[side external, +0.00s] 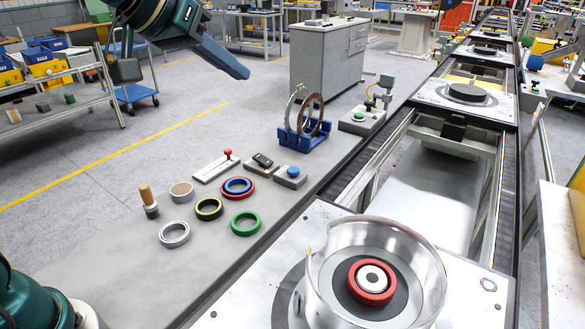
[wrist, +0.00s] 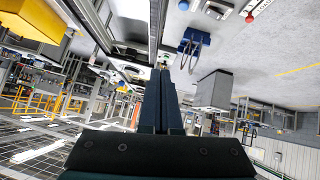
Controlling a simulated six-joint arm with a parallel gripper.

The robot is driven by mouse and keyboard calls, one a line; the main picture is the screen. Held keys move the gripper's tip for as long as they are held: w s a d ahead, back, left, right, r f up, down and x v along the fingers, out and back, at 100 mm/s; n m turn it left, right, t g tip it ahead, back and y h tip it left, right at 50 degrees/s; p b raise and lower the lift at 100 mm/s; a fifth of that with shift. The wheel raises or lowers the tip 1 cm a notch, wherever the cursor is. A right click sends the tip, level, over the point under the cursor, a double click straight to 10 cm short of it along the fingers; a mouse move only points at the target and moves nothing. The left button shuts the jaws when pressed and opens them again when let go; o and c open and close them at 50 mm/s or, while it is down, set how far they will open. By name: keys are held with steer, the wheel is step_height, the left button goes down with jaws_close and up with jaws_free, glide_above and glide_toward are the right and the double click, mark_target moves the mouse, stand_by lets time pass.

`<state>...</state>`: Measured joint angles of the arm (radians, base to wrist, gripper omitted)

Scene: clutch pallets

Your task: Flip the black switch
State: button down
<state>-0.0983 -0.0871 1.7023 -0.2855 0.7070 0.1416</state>
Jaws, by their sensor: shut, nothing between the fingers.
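The black switch (side external: 262,160) sits on a small grey box on the grey bench in the side view, between the red-knobbed lever (side external: 227,156) and the blue button box (side external: 291,174). I cannot tell which way the switch is tipped. My gripper (side external: 246,74) is high above the floor at the upper left, well away from the switch and touching nothing. In the wrist view my gripper's fingers (wrist: 168,78) are together and empty. The red knob (wrist: 250,18) shows at the top edge there.
A blue stand (side external: 307,137) holds upright rings behind the switch. A conveyor pallet (side external: 450,285) with a clear cylinder (side external: 428,262) stands at right.

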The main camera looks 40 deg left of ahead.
steer(key=w+a+f+n, duration=0.1)
steer(key=w+a, duration=0.2)
steer(key=w, duration=0.5)
steer(key=n+g, duration=0.1)
steer(key=n, duration=0.1)
glide_above(257, 159)
steer(key=d, duration=0.2)
step_height(257, 159, down, 14)
steer(key=shift+f+y, duration=0.25)
steer(key=shift+y, duration=0.05)
steer(key=shift+a+f, duration=0.3)
steer(key=shift+f, duration=1.15)
steer(key=shift+a+f, duration=0.35)
steer(key=shift+f, duration=1.05)
steer(key=shift+a+f, duration=0.3)
steer(key=shift+f, duration=1.15)
steer(key=shift+f, duration=0.1)
steer(key=shift+a+f, duration=0.1)
steer(key=shift+f, duration=0.2)
